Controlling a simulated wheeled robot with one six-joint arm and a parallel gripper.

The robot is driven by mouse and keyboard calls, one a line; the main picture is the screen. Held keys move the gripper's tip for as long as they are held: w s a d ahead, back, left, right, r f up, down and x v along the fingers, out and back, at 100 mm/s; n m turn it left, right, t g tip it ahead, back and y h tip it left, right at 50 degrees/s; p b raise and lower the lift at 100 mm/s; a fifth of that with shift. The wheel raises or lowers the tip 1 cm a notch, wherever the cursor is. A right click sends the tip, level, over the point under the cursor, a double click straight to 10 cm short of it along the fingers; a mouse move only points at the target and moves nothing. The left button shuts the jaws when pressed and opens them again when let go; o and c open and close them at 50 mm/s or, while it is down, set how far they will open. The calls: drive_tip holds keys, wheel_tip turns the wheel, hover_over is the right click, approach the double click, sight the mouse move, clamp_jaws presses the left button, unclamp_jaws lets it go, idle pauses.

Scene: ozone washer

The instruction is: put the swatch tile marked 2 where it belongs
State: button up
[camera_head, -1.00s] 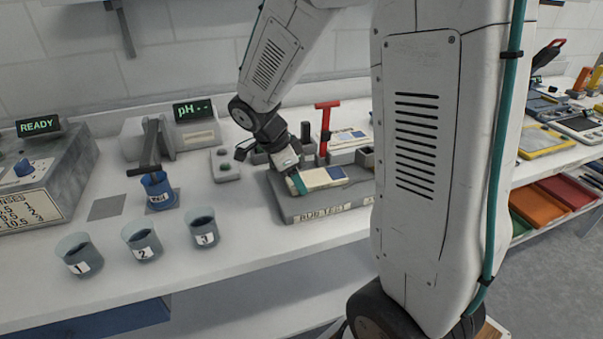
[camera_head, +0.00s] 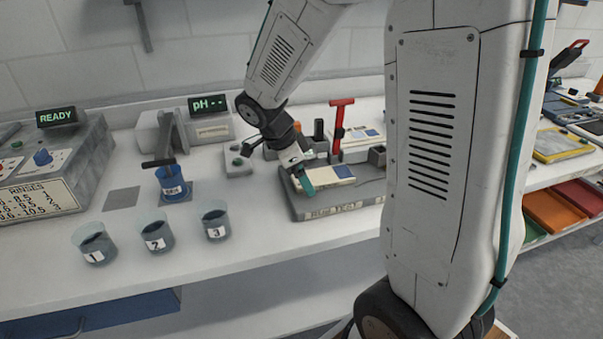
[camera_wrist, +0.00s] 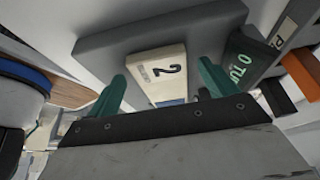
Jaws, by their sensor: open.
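The swatch tile marked 2 (camera_wrist: 162,72) is cream with a black 2 and a blue band at its near end. It lies on the grey base lettered RUB TEST; in the head view the tile (camera_head: 335,172) shows in part, its left end behind my gripper. My gripper (camera_head: 303,188) is over the left end of the tile. In the wrist view my gripper (camera_wrist: 160,72) has its teal fingers apart on either side of the tile, with gaps at both sides. I cannot tell how far the fingertips are above the base.
The rub-test base (camera_head: 345,206) has a red T-handle (camera_head: 340,125) behind it. Beakers marked 1 (camera_head: 95,245), 2 (camera_head: 156,235) and 3 (camera_head: 214,225) stand at the bench front.

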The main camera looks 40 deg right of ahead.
drive_tip(key=v, duration=0.7)
drive_tip(key=shift+r, duration=0.3)
drive_tip(key=shift+a, duration=0.15)
